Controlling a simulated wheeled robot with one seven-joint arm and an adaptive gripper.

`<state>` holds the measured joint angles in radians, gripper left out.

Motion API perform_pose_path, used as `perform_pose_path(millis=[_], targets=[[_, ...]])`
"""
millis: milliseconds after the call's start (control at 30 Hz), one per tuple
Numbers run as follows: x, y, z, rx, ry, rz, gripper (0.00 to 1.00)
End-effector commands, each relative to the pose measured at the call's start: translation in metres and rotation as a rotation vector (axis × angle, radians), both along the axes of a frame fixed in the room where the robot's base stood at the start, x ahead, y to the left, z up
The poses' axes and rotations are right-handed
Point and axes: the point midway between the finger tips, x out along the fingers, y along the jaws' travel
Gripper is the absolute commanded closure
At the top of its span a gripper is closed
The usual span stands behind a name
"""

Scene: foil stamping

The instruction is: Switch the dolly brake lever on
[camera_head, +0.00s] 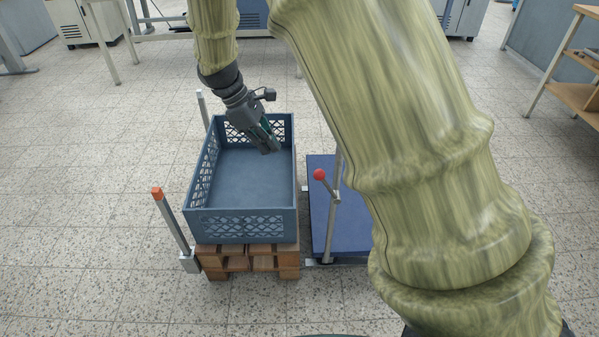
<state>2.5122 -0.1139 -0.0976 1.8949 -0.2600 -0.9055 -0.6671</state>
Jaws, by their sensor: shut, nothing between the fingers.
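A lever with a red ball knob (320,174) stands on an upright metal post at the left edge of the blue dolly platform (337,226). The lever's rod tilts up and left from the post to the knob. My gripper (270,150) is shut and empty, hanging over the right side of the blue crate, up and left of the red knob and apart from it. My arm covers the right part of the dolly platform.
The empty blue crate (243,226) sits on a wooden pallet (262,250) left of the dolly. A metal post with an orange cap (157,193) stands at the pallet's left. A wooden shelf (575,95) is far right. The tiled floor in front is mostly clear.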

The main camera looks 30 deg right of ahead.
Motion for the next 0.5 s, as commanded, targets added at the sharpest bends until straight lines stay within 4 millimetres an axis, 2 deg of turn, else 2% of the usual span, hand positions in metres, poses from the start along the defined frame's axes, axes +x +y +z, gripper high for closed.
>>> perform_pose_path(millis=[267, 500], targets=[[-0.002, -0.001, -0.005, 0.000, 0.000, -0.001, 1.00], [-0.010, -0.012, -0.033, 0.000, 0.003, -0.003, 1.00]])
